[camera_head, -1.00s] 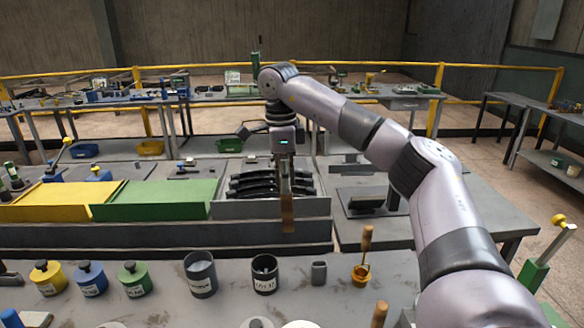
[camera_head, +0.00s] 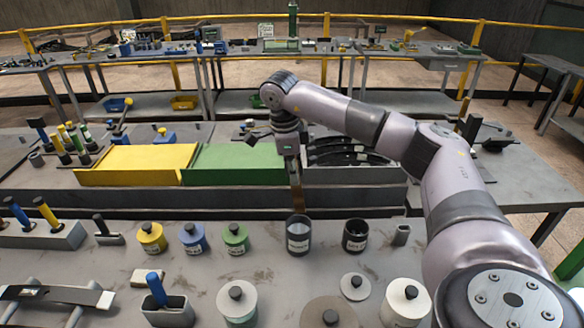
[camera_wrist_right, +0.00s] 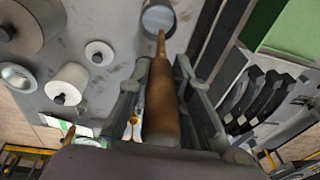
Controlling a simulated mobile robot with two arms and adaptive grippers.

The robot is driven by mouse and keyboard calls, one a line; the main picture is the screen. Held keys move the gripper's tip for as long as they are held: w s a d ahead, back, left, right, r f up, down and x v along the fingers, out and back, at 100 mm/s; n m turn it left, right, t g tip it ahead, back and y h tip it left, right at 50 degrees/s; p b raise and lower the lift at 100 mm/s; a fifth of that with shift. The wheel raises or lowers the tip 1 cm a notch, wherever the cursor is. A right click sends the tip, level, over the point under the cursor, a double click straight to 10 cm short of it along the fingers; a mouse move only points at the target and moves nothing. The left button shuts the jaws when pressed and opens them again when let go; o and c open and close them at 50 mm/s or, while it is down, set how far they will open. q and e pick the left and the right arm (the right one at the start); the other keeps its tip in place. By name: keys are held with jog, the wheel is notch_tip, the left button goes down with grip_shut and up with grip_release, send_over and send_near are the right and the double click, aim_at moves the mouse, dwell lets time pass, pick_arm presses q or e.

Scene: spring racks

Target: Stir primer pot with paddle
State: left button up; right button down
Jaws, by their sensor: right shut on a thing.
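My right gripper (camera_head: 293,165) is shut on a wooden paddle (camera_head: 298,200), which hangs down from it. In the right wrist view, the paddle's brown handle (camera_wrist_right: 160,105) lies between the fingers and its thin end points at a pot's mouth (camera_wrist_right: 158,18). In the head view, an open dark grey pot (camera_head: 298,240) with a white label stands just below the paddle's lower end. I cannot tell whether the tip is inside it or behind its rim. An open black pot (camera_head: 355,240) with a label stands to its right. The labels are too small to read. My left gripper is not in view.
Yellow (camera_head: 151,240), blue (camera_head: 193,240) and green (camera_head: 236,240) lidded pots stand left of the grey pot. A small grey holder (camera_head: 401,234) is at right. White lidded pots (camera_head: 405,300) are in front. A rack of black springs (camera_head: 350,155) stands behind.

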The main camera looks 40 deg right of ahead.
jog(key=shift+f+b, duration=0.3)
jog(key=shift+f, duration=0.35)
jog(key=shift+a+f, duration=0.2)
jog(key=shift+f, duration=0.15)
notch_tip(320, 180, down, 12)
jog(key=d+b, duration=0.1)
jog(key=b, duration=0.7)
jog(key=shift+w+d, duration=0.1)
jog(key=shift+w, duration=0.05)
